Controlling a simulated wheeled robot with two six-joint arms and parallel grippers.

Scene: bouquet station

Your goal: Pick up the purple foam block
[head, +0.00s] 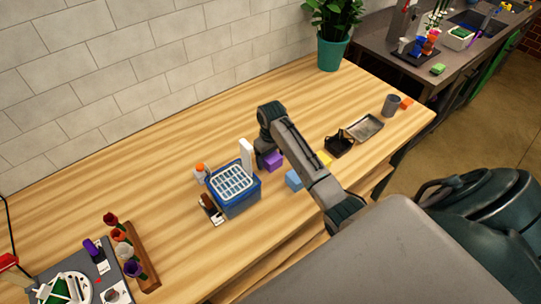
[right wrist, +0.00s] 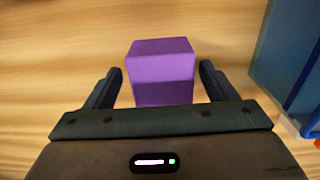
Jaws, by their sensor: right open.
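The purple foam block (head: 273,161) lies on the wooden table in the head view, partly hidden by my right arm. In the right wrist view the purple foam block (right wrist: 163,72) sits between the two open fingers of my right gripper (right wrist: 162,85). A gap shows between the block and each finger. In the head view my right gripper (head: 262,160) is just left of the block, beside the blue crate. My left gripper is not in view.
A blue crate (head: 241,205) with a white grid stands close to the right gripper; its blue wall (right wrist: 288,55) shows in the right wrist view. A blue block (head: 293,180), a yellow block (head: 324,159) and a black holder (head: 339,146) lie to the right. The table behind is clear.

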